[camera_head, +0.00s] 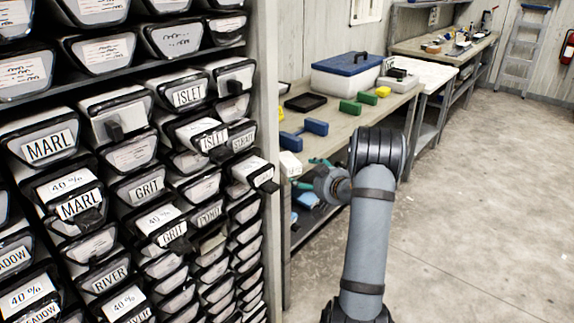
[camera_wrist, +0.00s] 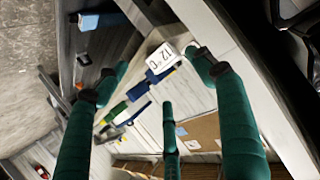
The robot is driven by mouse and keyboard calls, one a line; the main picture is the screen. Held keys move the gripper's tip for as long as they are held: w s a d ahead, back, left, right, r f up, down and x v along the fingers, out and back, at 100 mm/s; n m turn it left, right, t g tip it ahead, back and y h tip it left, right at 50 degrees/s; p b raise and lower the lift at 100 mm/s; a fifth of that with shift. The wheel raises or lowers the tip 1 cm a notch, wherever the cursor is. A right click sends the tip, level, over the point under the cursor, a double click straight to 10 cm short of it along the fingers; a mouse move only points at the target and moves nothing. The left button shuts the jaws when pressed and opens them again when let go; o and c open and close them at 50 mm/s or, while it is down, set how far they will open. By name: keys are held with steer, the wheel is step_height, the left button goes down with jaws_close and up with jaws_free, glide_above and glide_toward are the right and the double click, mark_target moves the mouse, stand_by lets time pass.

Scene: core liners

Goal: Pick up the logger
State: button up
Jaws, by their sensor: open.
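The logger appears to be the small white box (camera_head: 291,164) at the near left end of the workbench, beside the rack. In the wrist view the white box (camera_wrist: 166,57) shows a face reading "12 °C". My gripper (camera_head: 309,174) has green fingers and is just right of the box, at the bench's near edge. In the wrist view my gripper (camera_wrist: 157,59) is open, with the box seen between the outer fingertips, nearer the right one. I see no finger closed on it; the depth gap cannot be told.
A rack of labelled core liners (camera_head: 130,180) stands close on the left. The workbench (camera_head: 345,118) holds blue blocks (camera_head: 315,127), green blocks (camera_head: 350,107), a black tray (camera_head: 305,102) and a blue-lidded box (camera_head: 347,75). The floor (camera_head: 480,200) at right is clear.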

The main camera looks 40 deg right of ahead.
mark_target(295, 169)
steer(key=x, duration=0.3)
steer(key=p+x, duration=0.1)
steer(key=x, duration=0.1)
steer(key=shift+w+r, duration=0.15)
steer(key=shift+w, duration=0.3)
steer(key=shift+d+r+p+x, duration=0.1)
steer(key=shift+p+x, duration=0.2)
steer(key=shift+x, duration=0.8)
steer(key=shift+d+r+p+x, duration=0.1)
steer(key=shift+p+x, duration=0.15)
steer(key=shift+x, duration=0.85)
steer(key=shift+c, duration=0.2)
steer(key=c, duration=1.4)
steer(key=shift+r, duration=0.1)
steer(key=shift+c, duration=0.2)
